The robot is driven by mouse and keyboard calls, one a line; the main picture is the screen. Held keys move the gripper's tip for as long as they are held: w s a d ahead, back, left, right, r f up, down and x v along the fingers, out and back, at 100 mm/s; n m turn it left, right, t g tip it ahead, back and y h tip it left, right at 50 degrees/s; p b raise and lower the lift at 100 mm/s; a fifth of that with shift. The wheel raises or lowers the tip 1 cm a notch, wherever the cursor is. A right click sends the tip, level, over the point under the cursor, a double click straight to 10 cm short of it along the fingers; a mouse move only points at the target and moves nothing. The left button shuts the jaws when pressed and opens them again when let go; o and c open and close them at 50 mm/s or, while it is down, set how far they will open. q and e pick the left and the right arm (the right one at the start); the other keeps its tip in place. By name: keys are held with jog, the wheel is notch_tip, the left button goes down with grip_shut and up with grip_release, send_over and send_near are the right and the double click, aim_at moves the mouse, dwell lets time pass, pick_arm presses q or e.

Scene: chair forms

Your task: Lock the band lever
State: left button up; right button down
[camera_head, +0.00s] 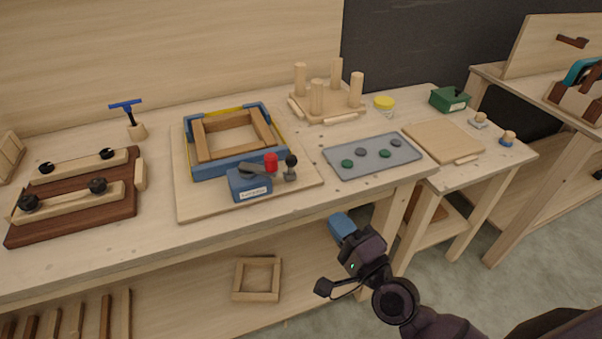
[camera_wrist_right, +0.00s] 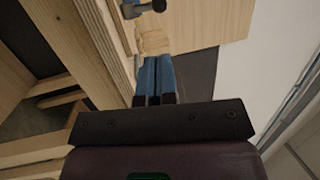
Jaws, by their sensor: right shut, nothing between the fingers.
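The band clamp is a blue frame (camera_head: 186,160) around a square of wooden rails (camera_head: 228,150), lying on a light board on the bench. Its blue block (camera_head: 248,186) with a label sits at the front corner. The band lever (camera_head: 258,168) is a dark grey arm on that block with a red tip (camera_head: 271,160); how far it is closed is hard to tell. My right gripper (camera_head: 341,224) is shut and empty, in front of the bench edge and to the right of the lever. Its blue fingers (camera_wrist_right: 155,75) show together in the right wrist view. My left gripper is not in view.
A black-knobbed post (camera_head: 291,168) stands right beside the lever. A grey tray (camera_head: 372,154) with several round pieces lies to the right. A dark wooden board with clamped bars (camera_head: 75,215) is at left. A pegged wooden stand (camera_head: 325,110) is behind. The bench's front edge lies between gripper and lever.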

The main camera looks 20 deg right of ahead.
aim_at(295, 165)
jog(key=shift+w, duration=0.1)
jog(key=p+x, duration=0.1)
jog(key=x, duration=1.1)
jog(key=shift+w+a+r+p, duration=0.1)
jog(key=shift+p, duration=0.25)
jog(key=shift+x, duration=0.8)
